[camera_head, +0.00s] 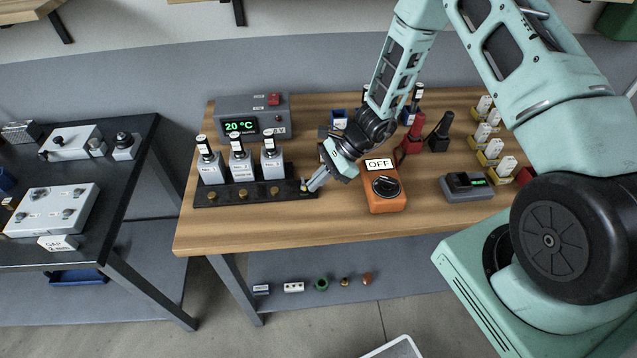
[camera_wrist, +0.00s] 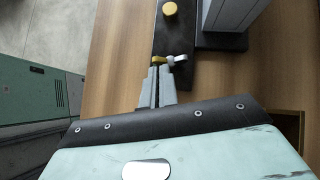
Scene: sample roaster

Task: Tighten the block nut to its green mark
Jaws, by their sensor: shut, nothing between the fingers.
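My gripper (camera_head: 308,186) is shut and empty at the right end of the black rack (camera_head: 212,199) on the wooden table. In the wrist view my gripper's fingertips (camera_wrist: 158,68) are together, close beside a small brass piece (camera_wrist: 157,59) and a pale, wing-shaped piece (camera_wrist: 179,60) at the rack's end. I cannot tell whether they touch. On the dark left table, a small grey block (camera_head: 124,153) has a dark knob on top. I cannot tell which piece is the block nut, and I make out no green mark.
Several labelled grey bottles (camera_head: 211,171) stand on the rack behind brass knobs (camera_head: 242,192). A grey box (camera_head: 270,121) reads 20 °C. An orange box (camera_head: 386,199) marked OFF sits right of my gripper, with a dark device (camera_head: 467,187) farther right. Bare wood lies in front.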

